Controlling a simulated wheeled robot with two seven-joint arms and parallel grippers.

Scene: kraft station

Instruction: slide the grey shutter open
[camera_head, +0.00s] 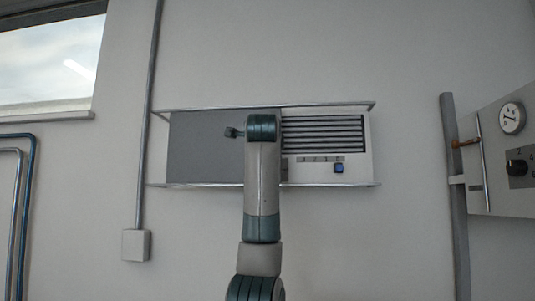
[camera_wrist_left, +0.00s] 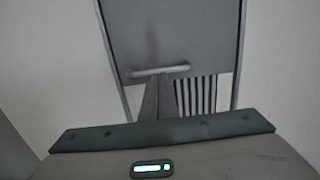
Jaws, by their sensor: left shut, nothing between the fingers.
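The grey shutter (camera_head: 205,160) is a flat panel between two horizontal rails, covering the left part of the wall unit. In the left wrist view the shutter (camera_wrist_left: 195,30) fills the upper middle, with a pale bar handle (camera_wrist_left: 160,70) near its lower edge. My left gripper (camera_wrist_left: 163,82) is shut and empty, its fingertips at the handle's slatted-vent side; I cannot tell whether they touch it. In the head view my left arm rises in front of the unit and hides the handle; a small dark part of my left gripper (camera_head: 234,132) shows beside it. My right gripper is not in view.
Right of the shutter is an uncovered slatted vent (camera_head: 323,133) with a blue knob (camera_head: 339,168) below. A vertical conduit (camera_head: 147,110) with a grey box (camera_head: 136,245) runs at the left. A panel with a gauge (camera_head: 512,118) stands at the far right.

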